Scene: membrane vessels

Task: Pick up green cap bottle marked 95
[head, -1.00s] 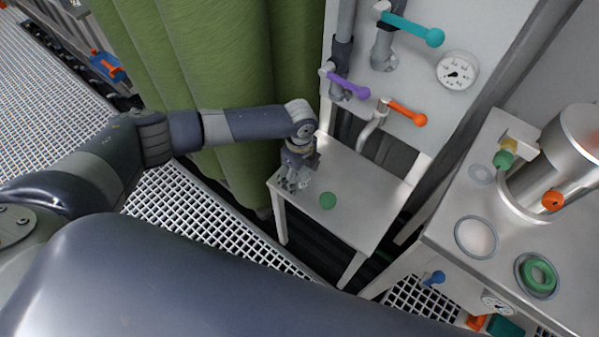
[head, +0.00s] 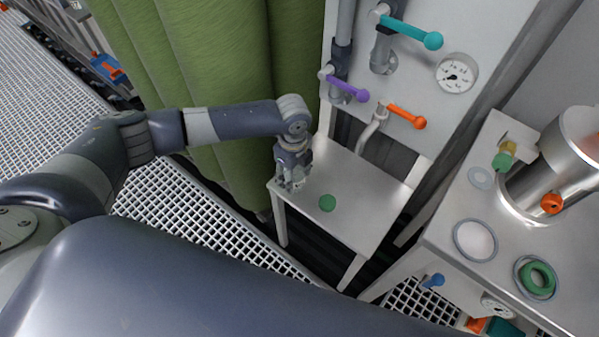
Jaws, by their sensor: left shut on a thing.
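My left gripper (head: 291,184) points down at the left part of the small white table (head: 360,220). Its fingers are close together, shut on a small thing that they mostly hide. I cannot make out that thing's cap or any marking. A round green thing (head: 327,203) is on the table just right of the gripper and apart from it. It looks like a cap seen from above. I cannot read 95 on it. My right gripper is not in view.
A panel with a teal handle (head: 411,32), a purple handle (head: 347,89), an orange handle (head: 406,116) and a gauge (head: 456,74) stands behind the table. A green curtain (head: 200,60) hangs at left. A bench (head: 440,225) with a steel vessel (head: 560,170) is at right.

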